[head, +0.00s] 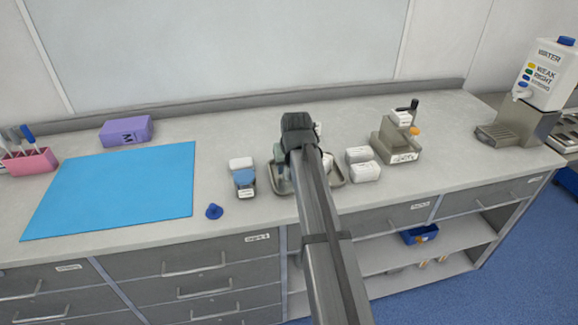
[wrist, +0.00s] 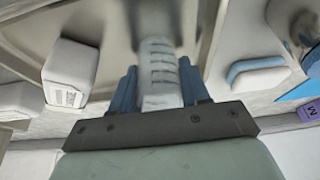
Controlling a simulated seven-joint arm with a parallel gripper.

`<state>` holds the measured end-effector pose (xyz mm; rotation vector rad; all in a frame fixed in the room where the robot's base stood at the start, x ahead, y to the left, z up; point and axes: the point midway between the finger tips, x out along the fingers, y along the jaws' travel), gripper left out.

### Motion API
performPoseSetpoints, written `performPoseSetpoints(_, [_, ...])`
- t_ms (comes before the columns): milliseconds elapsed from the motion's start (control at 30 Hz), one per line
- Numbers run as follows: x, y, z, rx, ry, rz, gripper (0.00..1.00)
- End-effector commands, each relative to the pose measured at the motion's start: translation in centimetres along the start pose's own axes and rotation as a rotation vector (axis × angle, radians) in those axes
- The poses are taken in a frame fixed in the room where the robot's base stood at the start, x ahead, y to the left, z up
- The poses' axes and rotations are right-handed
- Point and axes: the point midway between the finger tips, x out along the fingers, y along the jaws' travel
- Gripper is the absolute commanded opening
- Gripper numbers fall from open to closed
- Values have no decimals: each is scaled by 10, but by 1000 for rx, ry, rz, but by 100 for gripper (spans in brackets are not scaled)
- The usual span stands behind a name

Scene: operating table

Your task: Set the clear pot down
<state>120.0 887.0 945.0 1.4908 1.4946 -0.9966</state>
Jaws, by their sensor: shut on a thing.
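The clear pot (wrist: 158,60) is a pale, see-through cylinder with graduation marks, upright between the blue fingers in the wrist view. My gripper (wrist: 158,80) is shut on it, with one finger on each side. In the head view my gripper and arm hide the pot, over a shallow beige tray (head: 283,188) on the counter. The tray's rim also shows in the wrist view (wrist: 218,35). I cannot tell whether the pot's base touches the tray.
White boxes (head: 365,172) stand close right of the tray, and a blue-and-white container (head: 244,177) stands close left. A blue cap (head: 214,211) lies near the front edge. A blue mat (head: 115,190) and purple box (head: 126,131) are left; a grey device (head: 396,145) is right.

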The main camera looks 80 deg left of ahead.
Motion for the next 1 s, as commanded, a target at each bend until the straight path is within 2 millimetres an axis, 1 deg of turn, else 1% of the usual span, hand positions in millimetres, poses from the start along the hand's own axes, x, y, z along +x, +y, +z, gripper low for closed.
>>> performPoseSetpoints(167, [3, 0, 1, 0, -1, 0, 15])
performPoseSetpoints(200, [3, 0, 1, 0, -1, 0, 47])
performPoseSetpoints(433, [3, 0, 1, 0, -1, 0, 69])
performPoseSetpoints(467, [3, 0, 1, 0, -1, 0, 71])
performPoseSetpoints(767, [0, 0, 0, 0, 0, 0, 71])
performPoseSetpoints(867, [-8, 0, 0, 0, 0, 0, 71])
performPoseSetpoints(1000, [-30, 0, 0, 0, 2, 0, 71])
